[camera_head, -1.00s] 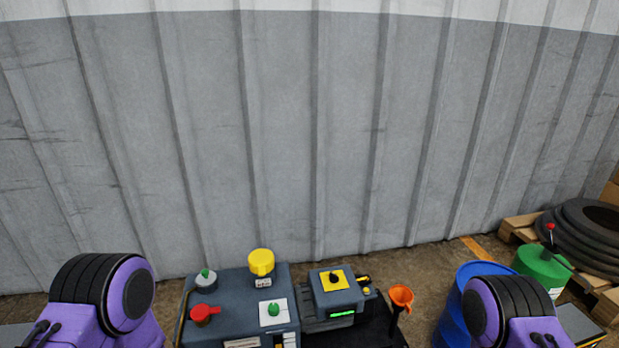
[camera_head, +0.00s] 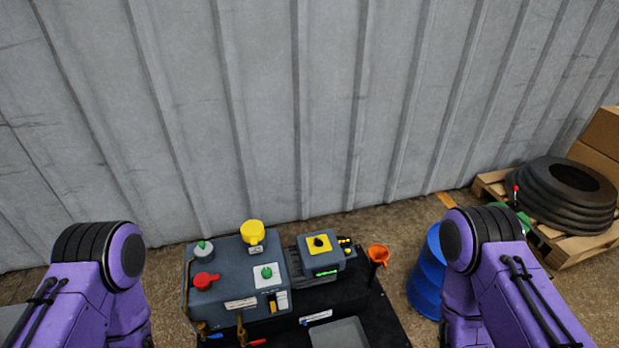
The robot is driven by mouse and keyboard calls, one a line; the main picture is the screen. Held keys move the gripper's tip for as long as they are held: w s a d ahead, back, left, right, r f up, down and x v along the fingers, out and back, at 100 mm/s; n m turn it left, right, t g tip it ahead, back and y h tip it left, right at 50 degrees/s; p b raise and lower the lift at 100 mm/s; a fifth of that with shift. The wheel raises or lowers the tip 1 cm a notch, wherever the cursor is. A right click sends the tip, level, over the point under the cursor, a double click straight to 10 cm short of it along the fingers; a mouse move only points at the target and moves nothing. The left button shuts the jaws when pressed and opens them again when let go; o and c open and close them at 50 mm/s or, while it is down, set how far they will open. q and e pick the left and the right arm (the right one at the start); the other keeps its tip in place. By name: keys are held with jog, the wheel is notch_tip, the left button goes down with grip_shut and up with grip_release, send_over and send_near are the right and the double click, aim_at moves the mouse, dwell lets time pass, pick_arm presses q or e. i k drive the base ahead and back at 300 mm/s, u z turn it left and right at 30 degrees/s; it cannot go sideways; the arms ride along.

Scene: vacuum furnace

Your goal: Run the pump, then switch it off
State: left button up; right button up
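The pump unit, a dark grey box (camera_head: 222,263), stands on a black bench below the middle of the view.
An orange funnel (camera_head: 378,254) stands at the bench's right. A blue barrel (camera_head: 428,272) is beside my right arm. Black hoses or tyres (camera_head: 560,200) lie on a pallet (camera_head: 556,246) at the right. A grey tray (camera_head: 341,334) sits at the bench front. A corrugated wall closes the back.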

aim_at(319, 242)
jog(key=k, duration=0.4)
jog(key=z, duration=0.55)
jog(key=i, duration=1)
jog(key=z, duration=0.3)
